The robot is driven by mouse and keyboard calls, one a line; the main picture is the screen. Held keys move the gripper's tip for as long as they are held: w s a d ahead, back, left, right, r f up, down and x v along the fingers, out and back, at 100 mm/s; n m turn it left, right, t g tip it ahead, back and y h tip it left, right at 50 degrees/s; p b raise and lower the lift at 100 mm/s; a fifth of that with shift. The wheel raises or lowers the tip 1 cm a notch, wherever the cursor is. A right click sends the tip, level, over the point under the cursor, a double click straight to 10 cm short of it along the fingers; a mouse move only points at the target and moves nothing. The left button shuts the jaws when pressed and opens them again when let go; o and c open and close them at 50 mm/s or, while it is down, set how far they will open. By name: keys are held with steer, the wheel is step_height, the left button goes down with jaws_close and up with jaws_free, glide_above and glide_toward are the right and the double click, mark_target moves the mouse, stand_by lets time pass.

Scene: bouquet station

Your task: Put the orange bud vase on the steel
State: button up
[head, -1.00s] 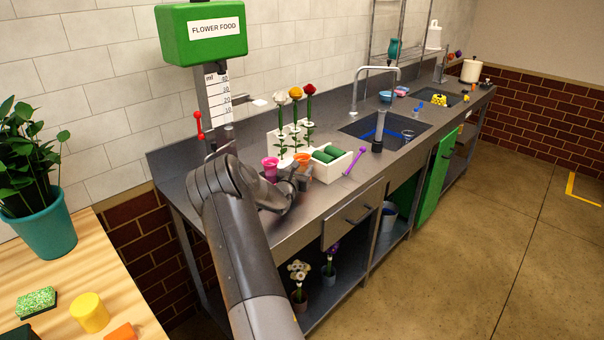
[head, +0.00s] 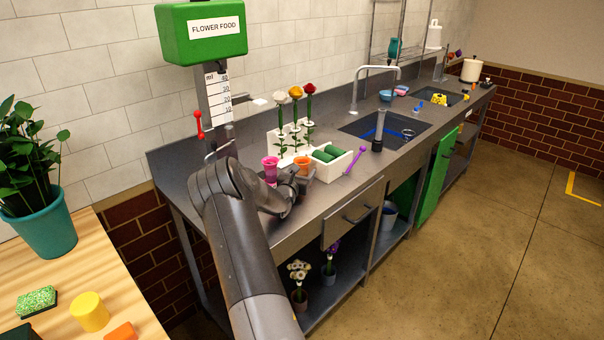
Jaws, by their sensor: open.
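The orange bud vase (head: 302,160) stands on the steel counter (head: 256,223), in front of the flower stand and left of a white box. Only its upper part shows; my gripper hides the lower part. My gripper (head: 303,176) is open and is low over the counter at the vase. I cannot tell whether the fingers are around the vase or just in front of it. A pink vase (head: 270,166) stands close on the left, next to my wrist.
A white box (head: 341,163) with green rolls stands right of the gripper, with a purple tool (head: 355,160) beside it. Roses (head: 295,93) rise behind. A green flower food dispenser (head: 201,33) hangs at the back left. The sink (head: 384,130) lies further right.

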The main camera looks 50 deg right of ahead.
steer(key=v, duration=1.2)
steer(key=shift+r, duration=0.1)
steer(key=s+a+r+m+g+y, duration=0.3)
steer(key=s+a+r+m+g, duration=0.4)
steer(key=s+a+r+m, duration=0.55)
steer(key=s+a+r+m+t+y, duration=0.2)
steer(key=s+a+m+y, duration=0.1)
steer(key=a, duration=0.8)
steer(key=s+a+r+m+t+y, duration=0.1)
steer(key=s+a+r+m+y, duration=0.1)
steer(key=s+a+y, duration=0.4)
steer(key=s+a+r+m+t+y, duration=0.2)
steer(key=s+a, duration=0.6)
steer(key=a, duration=0.8)
steer(key=m+y, duration=0.2)
steer(key=m, duration=0.1)
steer(key=shift+a+t+y, duration=0.3)
